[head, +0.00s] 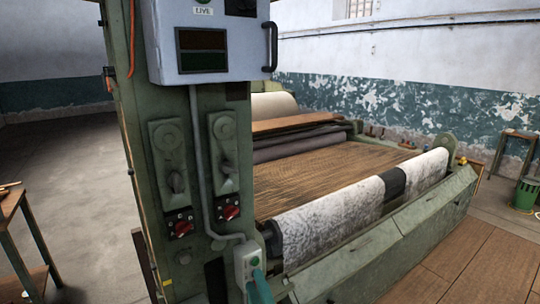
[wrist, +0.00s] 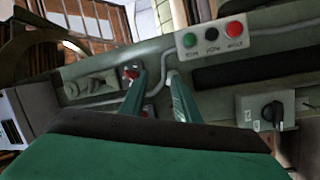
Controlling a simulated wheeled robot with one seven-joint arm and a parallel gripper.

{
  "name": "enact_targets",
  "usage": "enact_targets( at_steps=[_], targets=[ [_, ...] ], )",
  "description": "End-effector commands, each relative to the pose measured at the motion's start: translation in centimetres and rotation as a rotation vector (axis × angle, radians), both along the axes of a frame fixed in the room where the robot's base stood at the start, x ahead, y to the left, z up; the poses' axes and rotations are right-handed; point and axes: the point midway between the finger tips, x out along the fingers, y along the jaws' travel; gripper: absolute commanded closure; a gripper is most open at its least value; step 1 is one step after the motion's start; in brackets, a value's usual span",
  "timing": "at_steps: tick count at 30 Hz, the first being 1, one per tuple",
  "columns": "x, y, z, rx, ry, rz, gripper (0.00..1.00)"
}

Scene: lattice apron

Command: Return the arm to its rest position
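In the wrist view, my gripper (wrist: 157,76) shows two green fingers standing apart with nothing between them. They point toward the green machine column, with a grey conduit behind the gap. A teal part, apparently of my gripper, shows at the bottom of the head view (head: 261,288), in front of or against a small button box (head: 247,258); I cannot tell whether they touch. Most of my arm is outside the head view.
The green machine column (head: 205,270) stands close, with levers, red switches (head: 229,212) and a grey cabinet (head: 205,65) with a handle. The wrist view shows a three-button box (wrist: 212,38) and a knob box (wrist: 267,112). Open floor (head: 75,190) lies left.

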Motion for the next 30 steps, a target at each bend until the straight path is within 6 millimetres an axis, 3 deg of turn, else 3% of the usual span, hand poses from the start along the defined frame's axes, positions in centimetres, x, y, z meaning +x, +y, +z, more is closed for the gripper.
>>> enact_targets(
  at_steps=[1,8,15,24,30],
  targets=[
    [-0.9,0.2,-1.8,0.069,0.033,-0.016,0.71],
    [-5.2,0.1,-8.0,0.356,0.147,-0.104,0.71],
    [-11.4,-0.2,-14.0,0.601,0.248,-0.196,0.71],
    [-20.8,-0.9,-19.5,0.829,0.344,-0.295,0.71],
    [-27.4,-1.6,-21.5,0.939,0.395,-0.337,0.71]
  ],
)
